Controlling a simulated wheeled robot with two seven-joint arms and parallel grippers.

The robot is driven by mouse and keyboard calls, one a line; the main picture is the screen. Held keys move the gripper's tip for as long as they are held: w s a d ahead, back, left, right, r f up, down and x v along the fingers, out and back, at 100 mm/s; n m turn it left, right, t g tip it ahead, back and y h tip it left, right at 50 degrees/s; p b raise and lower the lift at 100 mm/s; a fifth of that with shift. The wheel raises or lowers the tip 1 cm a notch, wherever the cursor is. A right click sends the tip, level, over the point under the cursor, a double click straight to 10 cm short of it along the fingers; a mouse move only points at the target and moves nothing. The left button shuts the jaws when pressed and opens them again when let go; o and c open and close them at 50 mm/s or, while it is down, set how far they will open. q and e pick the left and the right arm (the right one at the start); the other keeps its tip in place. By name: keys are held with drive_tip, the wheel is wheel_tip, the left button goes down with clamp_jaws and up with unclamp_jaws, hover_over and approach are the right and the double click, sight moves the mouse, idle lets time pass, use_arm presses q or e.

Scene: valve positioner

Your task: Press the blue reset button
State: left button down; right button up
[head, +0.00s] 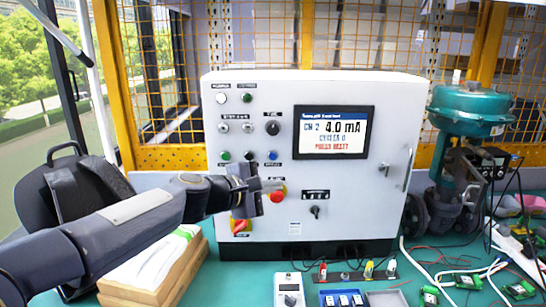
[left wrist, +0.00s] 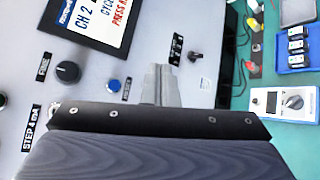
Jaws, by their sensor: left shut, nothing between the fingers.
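The blue reset button (head: 273,156) is on the front of the white control cabinet (head: 350,215), at the right end of a row with a green and a black button. It also shows in the left wrist view (left wrist: 114,86), beside the fingers. My left gripper (head: 272,186) is in front of the cabinet, a little below the blue button and over the red stop button (head: 279,194), which it partly hides. Its fingers (left wrist: 163,85) are shut and empty. I cannot tell whether they touch the panel. The screen (head: 334,133) reads CH 2, 4.0 mA and PRESS RESET. My right gripper is not in view.
Black knobs (head: 272,128) (head: 316,211) and toggle switches stand out from the panel. A wooden box with papers (head: 150,266) is at the lower left, a teal valve actuator (head: 470,105) at the right. A meter (head: 289,290), trays and cables lie on the green bench.

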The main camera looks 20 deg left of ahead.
sight(273, 156)
use_arm(q)
drive_tip(key=shift+w+a+r+n+t+y, duration=0.15)
drive_tip(key=shift+w+a+r+n, duration=0.05)
drive_tip(key=shift+w+a+n, duration=0.25)
drive_tip(key=shift+w+a+r+n+t+y, duration=0.15)
drive_tip(key=shift+w+a+r+n, duration=0.05)
drive_tip(key=shift+w+a+n, duration=0.2)
drive_tip(key=shift+d, duration=0.1)
drive_tip(key=w+a+p, duration=0.3)
drive_tip(key=w, duration=0.5)
drive_tip(key=shift+a+p, duration=0.4)
idle(1.4)
drive_tip(key=shift+w+a, duration=0.15)
drive_tip(key=shift+w, duration=0.2)
